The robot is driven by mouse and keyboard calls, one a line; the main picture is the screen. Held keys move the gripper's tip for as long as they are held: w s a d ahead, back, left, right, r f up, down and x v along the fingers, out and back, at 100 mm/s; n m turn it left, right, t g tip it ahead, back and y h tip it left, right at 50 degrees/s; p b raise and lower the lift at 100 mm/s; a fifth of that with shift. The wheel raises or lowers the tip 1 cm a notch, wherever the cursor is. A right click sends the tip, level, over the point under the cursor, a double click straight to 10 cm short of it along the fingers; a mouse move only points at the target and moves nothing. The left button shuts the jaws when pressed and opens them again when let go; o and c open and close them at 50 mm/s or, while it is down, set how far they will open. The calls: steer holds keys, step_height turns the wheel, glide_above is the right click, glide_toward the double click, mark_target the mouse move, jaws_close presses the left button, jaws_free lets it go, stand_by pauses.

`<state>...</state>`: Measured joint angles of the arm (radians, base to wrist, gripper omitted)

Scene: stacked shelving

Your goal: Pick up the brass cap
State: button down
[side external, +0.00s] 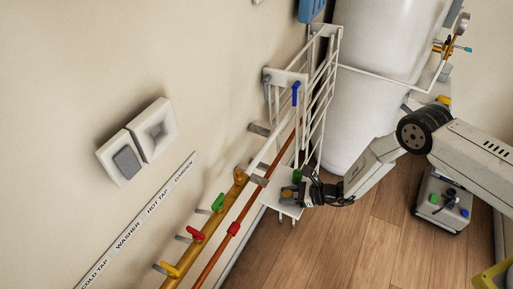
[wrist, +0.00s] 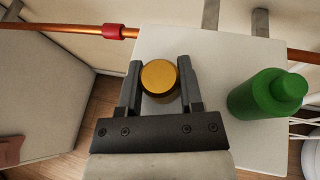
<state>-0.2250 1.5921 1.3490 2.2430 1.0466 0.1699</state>
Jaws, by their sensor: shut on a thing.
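The brass cap (wrist: 160,77) is a short round golden piece, seen from above in the wrist view. My gripper (wrist: 160,82) has one finger on each side of it and is shut on it. The cap is over a white shelf board (wrist: 205,48); I cannot tell whether it touches the board.
A green bottle (wrist: 268,95) stands close to the right of my gripper. A copper pipe with a red collar (wrist: 112,31) runs behind the board. White wire shelving (side external: 318,90) rises beside a large white tank (side external: 360,120). Coloured tap handles (side external: 195,234) line the wall.

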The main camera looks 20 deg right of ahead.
mark_target(289, 193)
steer(key=shift+r, duration=1.3)
steer(key=shift+s+d+r, duration=0.1)
steer(key=shift+s+r, duration=0.05)
steer(key=shift+r, duration=0.2)
steer(key=s+d+r, duration=0.5)
steer(key=s+r, duration=0.4)
steer(key=s, duration=0.3)
steer(key=shift+s+r, duration=0.25)
steer(key=shift+s, duration=0.15)
